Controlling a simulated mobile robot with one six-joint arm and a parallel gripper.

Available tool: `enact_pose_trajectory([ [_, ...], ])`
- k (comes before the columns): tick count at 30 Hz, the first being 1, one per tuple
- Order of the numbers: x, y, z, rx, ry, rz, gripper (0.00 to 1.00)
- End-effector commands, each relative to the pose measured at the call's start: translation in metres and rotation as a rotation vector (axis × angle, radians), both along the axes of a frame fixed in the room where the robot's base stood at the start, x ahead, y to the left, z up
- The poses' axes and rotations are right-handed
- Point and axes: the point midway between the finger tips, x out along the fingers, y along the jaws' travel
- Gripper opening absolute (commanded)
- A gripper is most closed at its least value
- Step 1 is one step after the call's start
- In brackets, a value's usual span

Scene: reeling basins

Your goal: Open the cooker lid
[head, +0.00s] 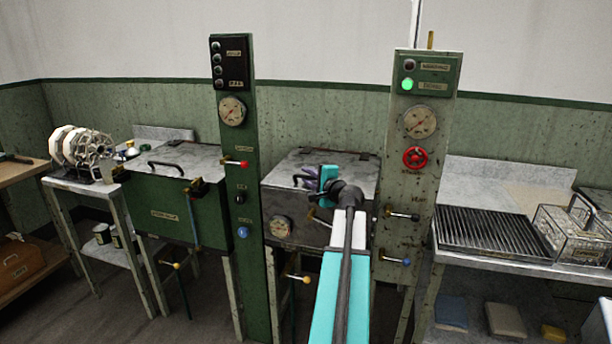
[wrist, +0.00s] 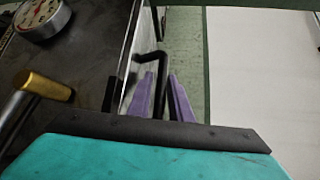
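The cooker I take to be the dark metal box (head: 288,209) in the middle of the head view, with a gauge (head: 281,227) on its front. Its lid (head: 345,160) lies flat and closed on top. My gripper (head: 308,177) is at the lid's front left. In the wrist view my gripper's purple fingers (wrist: 165,92) are at the black lid handle (wrist: 150,55), with its bar running down between them. I cannot tell whether the fingers press on the bar. The fingers hide part of the handle.
A green post (head: 242,270) stands left of the cooker, and a pale post (head: 414,170) with a lit green lamp stands right. A green lidded basin (head: 165,215) is further left. A brass-ended lever (wrist: 45,85) juts from the cooker's front. A grated table (head: 480,231) is at right.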

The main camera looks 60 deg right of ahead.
Motion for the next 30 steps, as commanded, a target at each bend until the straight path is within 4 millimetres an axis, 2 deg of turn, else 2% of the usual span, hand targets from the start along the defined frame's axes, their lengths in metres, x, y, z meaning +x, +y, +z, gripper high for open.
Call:
enact_pose_trajectory([
  [6,0.0110,-0.0063,-0.0017,0.000,0.000,-0.001,0.18],
  [16,0.0124,-0.0064,-0.0021,0.000,0.000,-0.001,0.18],
  [17,0.0124,-0.0063,-0.0020,0.000,0.000,-0.001,0.17],
  [20,0.0128,-0.0061,-0.0020,0.000,0.000,0.000,0.00],
  [30,0.0130,-0.0060,-0.0011,0.001,0.000,0.001,0.00],
])
